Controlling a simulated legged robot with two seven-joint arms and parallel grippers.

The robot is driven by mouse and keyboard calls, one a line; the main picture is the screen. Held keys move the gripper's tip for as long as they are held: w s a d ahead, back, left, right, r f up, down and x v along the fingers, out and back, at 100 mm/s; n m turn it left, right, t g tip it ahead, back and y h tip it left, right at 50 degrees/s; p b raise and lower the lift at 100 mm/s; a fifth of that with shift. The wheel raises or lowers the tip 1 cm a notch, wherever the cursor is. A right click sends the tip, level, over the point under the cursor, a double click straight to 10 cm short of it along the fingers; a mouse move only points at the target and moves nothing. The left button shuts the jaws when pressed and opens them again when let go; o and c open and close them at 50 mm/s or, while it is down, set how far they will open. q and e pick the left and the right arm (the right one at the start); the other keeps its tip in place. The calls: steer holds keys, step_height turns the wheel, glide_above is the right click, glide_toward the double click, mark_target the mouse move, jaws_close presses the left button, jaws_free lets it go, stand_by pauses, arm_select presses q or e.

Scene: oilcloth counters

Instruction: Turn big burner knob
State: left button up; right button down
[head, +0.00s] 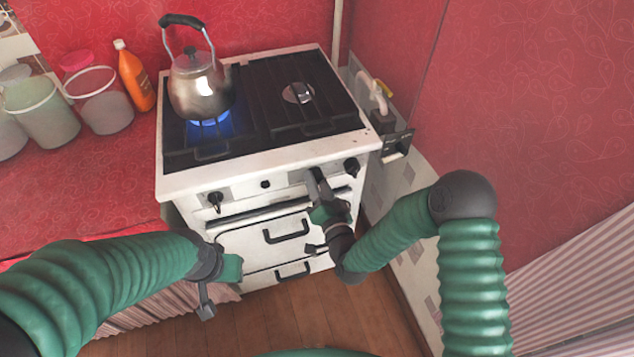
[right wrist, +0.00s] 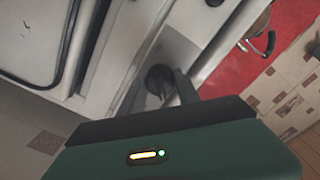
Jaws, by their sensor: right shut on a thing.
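A white stove (head: 335,141) with a dark top has black knobs along its front panel. One knob (head: 215,199) is at the left, a small one (head: 265,184) near the middle and another (head: 352,165) at the right. My right gripper (head: 316,180) is at the panel between the small one and the right one, shut on a knob largely hidden in the head view. In the right wrist view a dark round knob (right wrist: 158,79) shows beside a finger of the gripper. My left gripper (head: 206,303) hangs low before the stove, away from the knobs; its opening is unclear.
A metal kettle (head: 200,88) stands on the left burner over a blue flame (head: 209,121). The right burner (head: 298,93) is bare and shows no flame. Oven handles (head: 286,232) stick out below the panel. Jars and an orange bottle (head: 136,76) stand on the red counter.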

steer(key=shift+w+d, duration=0.1)
steer(key=c, duration=0.9)
jaws_free()
